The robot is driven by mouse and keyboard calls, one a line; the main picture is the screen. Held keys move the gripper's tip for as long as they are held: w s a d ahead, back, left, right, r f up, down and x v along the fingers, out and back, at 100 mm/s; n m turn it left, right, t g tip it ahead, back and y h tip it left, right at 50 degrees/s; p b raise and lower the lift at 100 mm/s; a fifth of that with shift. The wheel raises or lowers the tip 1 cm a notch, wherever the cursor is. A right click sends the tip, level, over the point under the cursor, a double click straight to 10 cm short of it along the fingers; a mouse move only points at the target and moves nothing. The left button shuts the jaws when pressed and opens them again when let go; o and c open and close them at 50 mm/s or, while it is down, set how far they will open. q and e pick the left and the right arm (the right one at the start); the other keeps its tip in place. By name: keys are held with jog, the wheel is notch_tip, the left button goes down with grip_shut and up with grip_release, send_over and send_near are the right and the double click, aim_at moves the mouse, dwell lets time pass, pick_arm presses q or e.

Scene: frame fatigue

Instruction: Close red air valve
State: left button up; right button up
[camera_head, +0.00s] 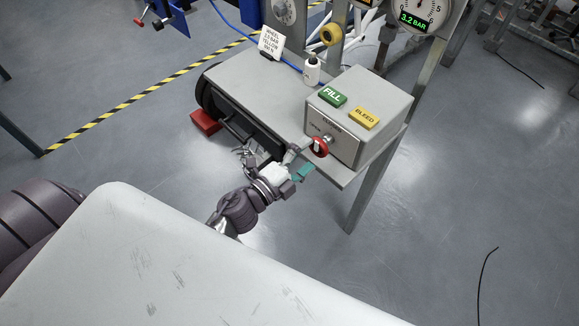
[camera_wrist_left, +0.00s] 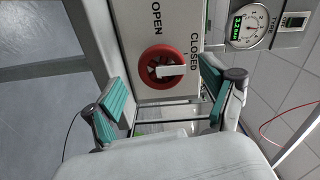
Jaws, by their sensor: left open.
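The red air valve (camera_head: 320,147) is a round red knob on the front of a grey box (camera_head: 343,142). In the left wrist view the red valve (camera_wrist_left: 150,62) has a white bar across it that reaches towards the right of the picture. The labels OPEN (camera_wrist_left: 157,18) and CLOSED (camera_wrist_left: 194,51) stand beside it. My left gripper (camera_head: 297,164) is open in front of the valve. Its teal fingers (camera_wrist_left: 165,91) stand on either side of the knob, apart from it in the wrist view. My right gripper is not in view.
The box has a green FILL button (camera_head: 332,97) and a yellow BLEED button (camera_head: 364,118). A white bottle (camera_head: 312,70) and a sign card (camera_head: 271,42) stand on the bench (camera_head: 245,80). A gauge (camera_head: 417,14) reads 3.2 BAR. The floor at right is mostly clear.

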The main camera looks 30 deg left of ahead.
pick_arm(q)
jog(key=v, duration=0.7)
jog(key=shift+s+a, duration=0.15)
jog(key=shift+s, duration=0.15)
jog(key=shift+r, duration=0.1)
